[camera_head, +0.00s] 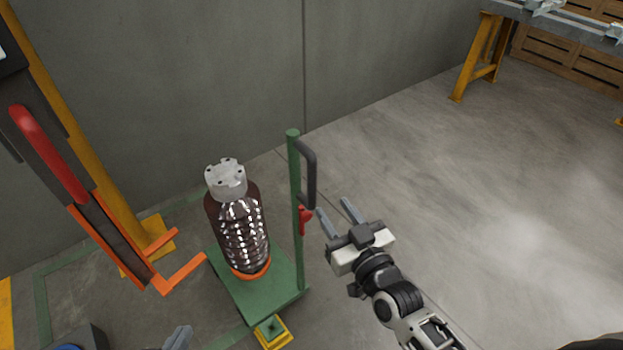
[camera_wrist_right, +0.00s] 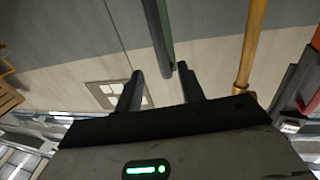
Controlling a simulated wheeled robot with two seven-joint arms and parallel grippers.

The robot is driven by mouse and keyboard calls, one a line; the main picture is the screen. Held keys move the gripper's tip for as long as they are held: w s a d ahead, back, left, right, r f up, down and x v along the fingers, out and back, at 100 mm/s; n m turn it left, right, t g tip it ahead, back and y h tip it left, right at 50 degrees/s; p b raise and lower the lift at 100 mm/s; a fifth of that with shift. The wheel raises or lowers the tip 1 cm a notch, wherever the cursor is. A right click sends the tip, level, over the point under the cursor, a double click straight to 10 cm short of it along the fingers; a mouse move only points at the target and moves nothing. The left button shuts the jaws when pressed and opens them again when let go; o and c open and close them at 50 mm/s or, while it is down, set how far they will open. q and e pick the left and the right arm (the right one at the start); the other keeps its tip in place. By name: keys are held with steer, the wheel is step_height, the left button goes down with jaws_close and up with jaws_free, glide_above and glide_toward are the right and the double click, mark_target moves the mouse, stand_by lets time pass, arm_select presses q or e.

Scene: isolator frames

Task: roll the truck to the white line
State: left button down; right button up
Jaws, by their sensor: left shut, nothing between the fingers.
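The truck is a green platform (camera_head: 235,288) with an upright green post (camera_head: 296,215), a black handle (camera_head: 310,175) and a red lever (camera_head: 305,217). A dark, shiny ribbed cylinder with a grey cap (camera_head: 240,225) stands upright on it in an orange ring. My right gripper (camera_head: 332,206) is open and empty, just right of the post near the red lever. In the right wrist view the green post (camera_wrist_right: 160,35) shows beyond the parted fingers (camera_wrist_right: 160,70). My left gripper (camera_head: 180,338) is shut at the bottom edge, mostly out of frame. I cannot make out a white line.
An orange-and-black lifting frame (camera_head: 120,240) with a red handle stands left of the truck. A yellow block (camera_head: 273,331) sits at the platform's front corner. A grey wall (camera_head: 200,80) runs behind. The floor (camera_head: 450,200) to the right is clear up to a yellow-legged bench (camera_head: 478,55).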

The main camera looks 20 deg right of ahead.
mark_target(314, 182)
steer(key=w, duration=0.3)
steer(key=w+a, duration=0.1)
steer(key=w, duration=0.3)
steer(key=w+b, duration=0.1)
steer(key=w, duration=0.2)
steer(key=shift+w+a+f, duration=0.1)
steer(key=shift+w+a, duration=0.25)
steer(key=shift+a, duration=0.05)
jaws_close()
